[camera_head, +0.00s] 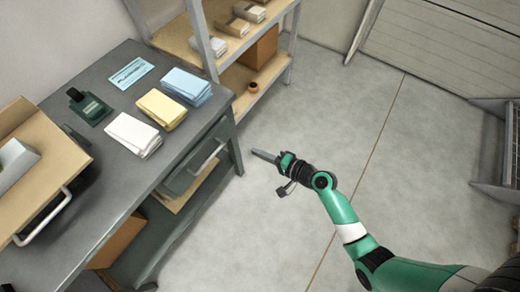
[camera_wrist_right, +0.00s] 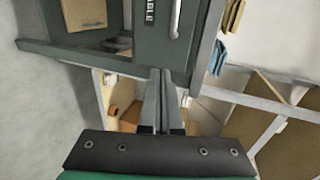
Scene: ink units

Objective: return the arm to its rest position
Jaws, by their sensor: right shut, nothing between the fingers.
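My right arm (camera_head: 345,225), green and black, reaches in from the lower right in the head view. Its gripper (camera_head: 256,154) is over the open floor, to the right of the grey table (camera_head: 75,75) and apart from it. In the right wrist view the two gripper fingers (camera_wrist_right: 160,78) lie together, shut, with nothing between them. Behind them show the dark table's drawer front (camera_wrist_right: 150,40) and its handle (camera_wrist_right: 175,18). My left gripper is in neither view.
On the table stand white (camera_head: 133,133), yellow (camera_head: 161,110) and blue (camera_head: 187,86) stacks, a dark green device (camera_head: 89,106) and a blue printed slip (camera_head: 131,73). A wooden shelf (camera_head: 272,72) stands behind. The middle floor (camera_head: 330,110) is clear. A rack (camera_head: 510,150) stands at right.

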